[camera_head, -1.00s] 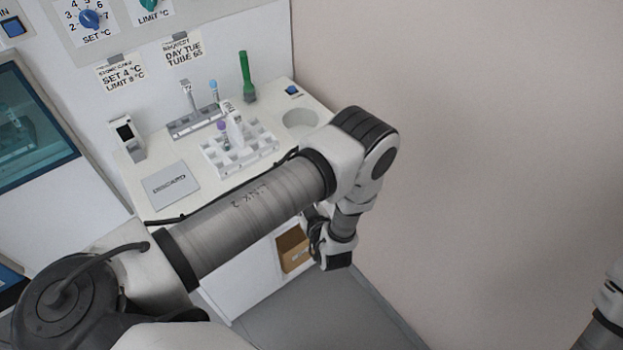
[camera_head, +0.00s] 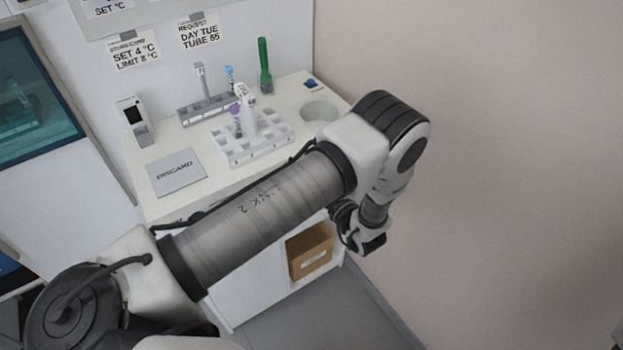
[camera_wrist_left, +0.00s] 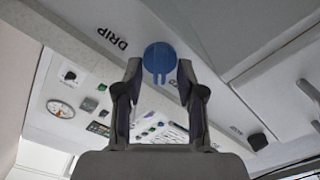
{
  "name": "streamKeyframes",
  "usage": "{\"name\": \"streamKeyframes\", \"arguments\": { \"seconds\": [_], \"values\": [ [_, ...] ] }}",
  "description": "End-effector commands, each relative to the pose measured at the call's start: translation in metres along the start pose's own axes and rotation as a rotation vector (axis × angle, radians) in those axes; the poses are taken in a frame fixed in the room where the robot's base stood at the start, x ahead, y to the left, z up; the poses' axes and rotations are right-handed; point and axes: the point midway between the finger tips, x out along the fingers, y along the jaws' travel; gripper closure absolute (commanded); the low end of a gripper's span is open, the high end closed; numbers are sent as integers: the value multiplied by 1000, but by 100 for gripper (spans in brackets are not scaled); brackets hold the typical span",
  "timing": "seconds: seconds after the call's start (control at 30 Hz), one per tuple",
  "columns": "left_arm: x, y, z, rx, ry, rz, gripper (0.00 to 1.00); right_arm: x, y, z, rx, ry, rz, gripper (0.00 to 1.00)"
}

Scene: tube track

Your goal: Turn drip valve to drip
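A round blue knob (camera_wrist_left: 160,58) with a short two-pronged tail shows at the top middle of the left wrist view, on a pale panel. The word DRIP (camera_wrist_left: 112,38) is printed to its left. My left gripper (camera_wrist_left: 158,72) is open, with one finger on each side of the knob in the picture. I cannot tell whether the fingers touch it or how far beyond them it lies. In the head view my left arm crosses the middle, and its fingers cannot be made out there. My right gripper is not in view.
The head view shows a white bench with a tube rack (camera_head: 252,141), a green tube (camera_head: 265,66), a DISCARD plate (camera_head: 178,173) and a round hole (camera_head: 319,112). A cardboard box (camera_head: 309,250) sits below. The left wrist view also shows a black knob (camera_wrist_left: 257,141) and a gauge (camera_wrist_left: 61,108).

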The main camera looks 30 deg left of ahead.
Motion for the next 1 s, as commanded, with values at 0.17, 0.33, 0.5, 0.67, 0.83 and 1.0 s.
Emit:
{"name": "streamKeyframes", "arguments": {
  "seconds": [0.17, 0.33, 0.5, 0.67, 0.83, 1.0],
  "values": [
    [2, 0, 0, 1, -1, 1, 61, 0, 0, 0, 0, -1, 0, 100],
    [2, 0, 0, 1, -1, 1, 97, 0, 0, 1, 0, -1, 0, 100],
    [2, 0, 0, 1, -1, 1, 100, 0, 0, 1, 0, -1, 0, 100],
    [2, 0, 0, 6, -1, 1, 100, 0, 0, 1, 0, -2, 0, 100],
    [2, 0, 0, 38, 0, 1, 100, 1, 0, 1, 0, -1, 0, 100],
    [2, 0, 1, 115, 0, 1, 100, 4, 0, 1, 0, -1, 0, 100]
  ]
}}
